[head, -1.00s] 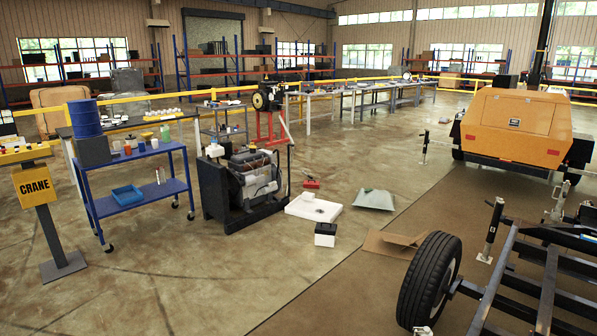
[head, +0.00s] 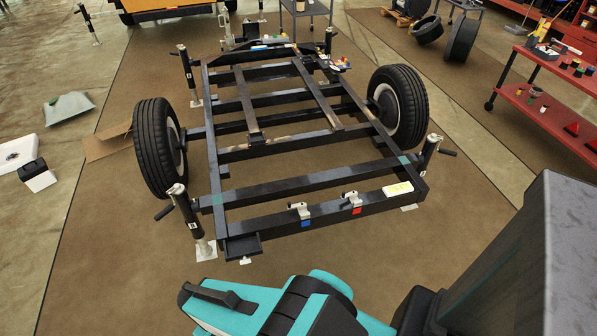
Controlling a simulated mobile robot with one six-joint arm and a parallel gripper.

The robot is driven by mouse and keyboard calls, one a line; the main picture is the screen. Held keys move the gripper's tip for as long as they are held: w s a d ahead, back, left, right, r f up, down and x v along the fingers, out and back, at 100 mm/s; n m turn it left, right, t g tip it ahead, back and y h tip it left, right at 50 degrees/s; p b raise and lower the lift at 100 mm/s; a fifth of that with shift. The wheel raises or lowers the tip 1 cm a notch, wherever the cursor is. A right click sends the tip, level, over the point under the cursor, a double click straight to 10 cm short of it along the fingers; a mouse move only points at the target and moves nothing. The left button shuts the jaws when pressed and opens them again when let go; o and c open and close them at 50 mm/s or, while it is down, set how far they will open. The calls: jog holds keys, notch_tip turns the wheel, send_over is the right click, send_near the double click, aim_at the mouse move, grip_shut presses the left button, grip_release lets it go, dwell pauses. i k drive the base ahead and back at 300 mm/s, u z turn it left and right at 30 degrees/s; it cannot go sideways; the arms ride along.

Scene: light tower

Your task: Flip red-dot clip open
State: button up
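The red-dot clip (head: 351,197) is a small pale clip on the near crossbar of the black trailer frame (head: 265,228). A red square (head: 357,211) marks the bar just below it. A similar clip (head: 299,210) with a blue square below it sits to its left. The clips are too small to tell open from closed. Teal and black parts of my own arm fill the bottom of the head view, apart from the frame. My gripper's fingers cannot be made out.
Two wheels (head: 160,150) (head: 398,107) flank the frame, and jack posts stand at its corners. A yellow-and-white block (head: 397,189) lies on the near crossbar's right end. A red cart (head: 555,100) stands at right. Brown floor lies open before the frame.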

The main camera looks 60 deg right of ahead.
aim_at(345, 195)
jog(key=k, duration=1.3)
jog(key=u, duration=0.3)
jog(key=i, duration=0.8)
jog(key=z, duration=0.05)
